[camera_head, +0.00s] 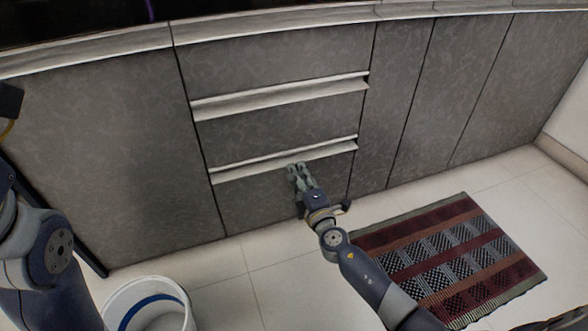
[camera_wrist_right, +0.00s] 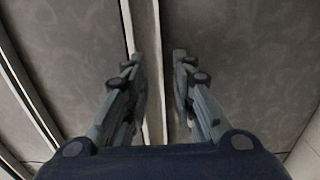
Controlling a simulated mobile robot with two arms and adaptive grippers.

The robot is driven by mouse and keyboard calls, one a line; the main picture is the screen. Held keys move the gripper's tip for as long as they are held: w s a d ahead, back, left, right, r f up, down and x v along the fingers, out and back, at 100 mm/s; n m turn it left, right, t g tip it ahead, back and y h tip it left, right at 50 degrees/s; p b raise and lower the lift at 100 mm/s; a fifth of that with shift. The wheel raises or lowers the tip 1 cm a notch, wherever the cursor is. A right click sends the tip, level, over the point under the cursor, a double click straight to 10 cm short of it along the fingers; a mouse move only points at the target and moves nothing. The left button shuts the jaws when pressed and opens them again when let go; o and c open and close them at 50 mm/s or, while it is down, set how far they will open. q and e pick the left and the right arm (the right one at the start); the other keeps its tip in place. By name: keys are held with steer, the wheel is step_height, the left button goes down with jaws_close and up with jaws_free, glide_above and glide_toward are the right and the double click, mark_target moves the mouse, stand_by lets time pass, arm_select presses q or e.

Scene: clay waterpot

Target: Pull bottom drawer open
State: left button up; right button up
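The bottom drawer (camera_head: 255,203) is the lowest grey front in the middle of the cabinet. It looks shut, level with its neighbours. Its long pale handle rail (camera_head: 250,168) runs along its top edge. My right gripper (camera_head: 297,167) is at this rail, a little right of its middle. In the right wrist view, the right gripper (camera_wrist_right: 160,62) is open, with its two fingers apart. The handle rail (camera_wrist_right: 148,40) runs between the fingers, closer to the left one. I cannot tell whether a finger touches it. My left arm shows at the left edge, but its gripper is not visible.
Another drawer (camera_head: 275,118) with a similar rail is above, and a plain front above that. A white bucket (camera_head: 118,298) stands on the floor at lower left. A patterned rug (camera_head: 450,255) lies at right. Pale tiled floor in front of the drawer is mostly clear.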

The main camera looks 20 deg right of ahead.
steer(key=shift+w+a, duration=0.1)
steer(key=shift+w, duration=1.6)
jaws_close()
